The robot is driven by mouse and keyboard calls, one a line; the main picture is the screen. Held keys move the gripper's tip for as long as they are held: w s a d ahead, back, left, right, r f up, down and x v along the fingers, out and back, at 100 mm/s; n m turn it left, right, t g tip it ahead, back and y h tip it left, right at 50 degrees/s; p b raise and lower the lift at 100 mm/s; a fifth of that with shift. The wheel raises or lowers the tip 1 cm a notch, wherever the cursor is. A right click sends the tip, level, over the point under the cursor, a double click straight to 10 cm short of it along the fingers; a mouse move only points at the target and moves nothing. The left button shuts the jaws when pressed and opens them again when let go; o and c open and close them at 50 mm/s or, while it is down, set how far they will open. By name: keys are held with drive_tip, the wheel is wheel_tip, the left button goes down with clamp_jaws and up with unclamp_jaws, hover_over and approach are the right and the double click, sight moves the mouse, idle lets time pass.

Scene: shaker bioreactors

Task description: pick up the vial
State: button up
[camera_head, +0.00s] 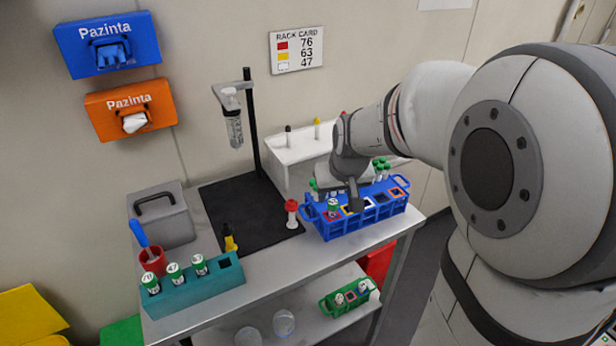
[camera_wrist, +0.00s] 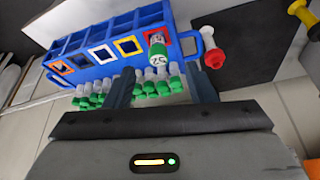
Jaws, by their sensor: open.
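A green-capped vial (camera_wrist: 158,50) with a label that seems to read 52 stands in the red-framed slot of the blue rack (camera_wrist: 98,62) in the wrist view. In the head view this vial (camera_head: 333,206) is at the left end of the blue rack (camera_head: 350,228). My gripper (camera_wrist: 161,76) is open and empty, its two fingers apart, pointing towards the rack. The vial shows between and beyond the fingertips, and I see no contact. In the head view my gripper (camera_head: 356,203) is over the rack, just right of the vial. Its fingers are partly hidden there.
Several green-capped vials (camera_wrist: 150,85) stand beside the blue rack. A teal rack (camera_head: 195,290) holds 3 vials at the front left. A red-capped container (camera_head: 291,212) stands close left of the blue rack. A stand (camera_head: 251,125) rises behind. The black mat (camera_head: 245,205) is mostly clear.

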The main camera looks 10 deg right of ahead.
sight(334, 204)
drive_tip(key=shift+p+x, duration=0.55)
drive_tip(key=shift+x, duration=3.35)
drive_tip(key=shift+d, duration=0.15)
drive_tip(key=shift+c, duration=0.2)
clamp_jaws()
